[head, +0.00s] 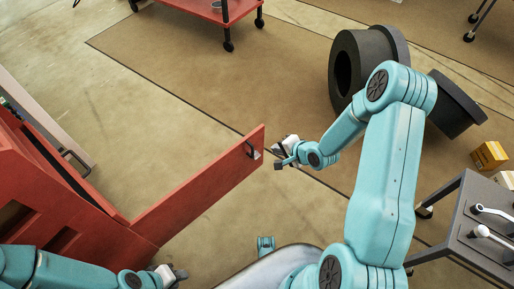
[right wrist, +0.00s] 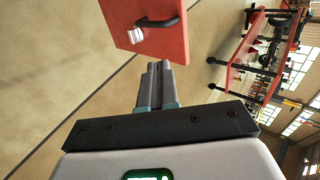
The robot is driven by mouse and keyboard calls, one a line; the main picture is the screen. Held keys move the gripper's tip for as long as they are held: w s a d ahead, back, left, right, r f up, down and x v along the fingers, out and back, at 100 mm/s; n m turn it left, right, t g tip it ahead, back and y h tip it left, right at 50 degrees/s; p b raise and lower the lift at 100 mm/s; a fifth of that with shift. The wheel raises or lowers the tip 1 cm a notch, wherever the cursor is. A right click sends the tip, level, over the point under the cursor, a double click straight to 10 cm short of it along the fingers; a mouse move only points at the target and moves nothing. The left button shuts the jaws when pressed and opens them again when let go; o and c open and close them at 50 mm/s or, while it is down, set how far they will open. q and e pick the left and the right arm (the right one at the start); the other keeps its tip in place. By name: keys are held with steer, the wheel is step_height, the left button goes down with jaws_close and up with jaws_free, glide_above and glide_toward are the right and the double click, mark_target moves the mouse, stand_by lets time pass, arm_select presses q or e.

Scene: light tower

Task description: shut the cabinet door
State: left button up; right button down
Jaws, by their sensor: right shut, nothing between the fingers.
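The red cabinet (head: 60,225) stands at the left in the head view. Its red door (head: 205,188) stands open, swung out toward the middle, with a black handle (head: 251,149) near its free end. The door (right wrist: 160,28) and its handle (right wrist: 158,22) also show at the top of the right wrist view. My right gripper (head: 280,164) is just right of the door's free end. In the right wrist view its fingers (right wrist: 157,82) are shut and empty, pointing at the door; contact is unclear. My left gripper (head: 176,274) is low, below the door; its fingers are too small to read.
Black cylinders (head: 365,65) lie on the floor at upper right, with a yellow box (head: 489,155) nearby. A grey cart (head: 480,225) with levers stands at the right. A red wheeled cart (head: 212,8) stands at the back. Floor beyond the door is clear.

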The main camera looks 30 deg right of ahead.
mark_target(251, 140)
steer(key=b+x, duration=0.1)
steer(key=x, duration=0.3)
steer(key=w+r+b+x, duration=0.1)
steer(key=x, duration=0.3)
steer(key=r+b+x, duration=0.1)
steer(key=b+x, duration=0.1)
steer(key=x, duration=0.2)
steer(key=shift+w+a+f, duration=0.15)
steer(key=shift+w+a, duration=0.1)
steer(key=shift+w, duration=0.25)
